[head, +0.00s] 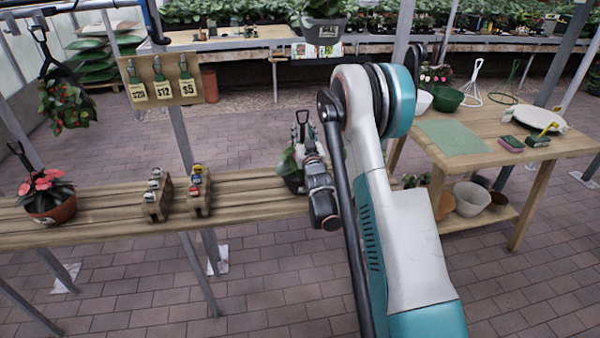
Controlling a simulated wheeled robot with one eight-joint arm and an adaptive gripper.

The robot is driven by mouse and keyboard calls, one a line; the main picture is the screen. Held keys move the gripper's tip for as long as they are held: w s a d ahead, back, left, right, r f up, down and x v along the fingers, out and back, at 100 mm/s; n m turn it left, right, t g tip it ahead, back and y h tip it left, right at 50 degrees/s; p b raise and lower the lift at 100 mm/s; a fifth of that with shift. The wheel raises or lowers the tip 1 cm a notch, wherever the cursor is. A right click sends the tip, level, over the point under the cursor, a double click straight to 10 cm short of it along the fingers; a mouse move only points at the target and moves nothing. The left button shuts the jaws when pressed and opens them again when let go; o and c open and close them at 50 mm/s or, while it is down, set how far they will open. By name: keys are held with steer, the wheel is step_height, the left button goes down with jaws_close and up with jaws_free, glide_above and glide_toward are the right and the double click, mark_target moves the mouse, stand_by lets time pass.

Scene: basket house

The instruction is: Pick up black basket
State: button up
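A black basket (292,178) with green leaves stands on the slatted wooden bench, just left of my arm and partly hidden by it. A dark handle (302,117) rises above it. The end of my arm with my gripper (312,160) overlaps the basket's right side in the head view. The fingers are small and partly hidden, so I cannot tell whether they are open or shut, or whether they touch the basket. Another dark basket (323,30) with a plant hangs at the top.
On the bench (100,215) stand a potted red-flowered plant (45,193) and small wooden blocks (198,190). A plant basket (64,104) hangs at left near a price-tag board (160,82). A wooden table (505,160) with bowls stands at right. Brick floor (250,295) is open in front.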

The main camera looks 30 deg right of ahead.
steer(key=shift+w, duration=0.25)
steer(key=shift+s+r, duration=0.15)
jaws_close()
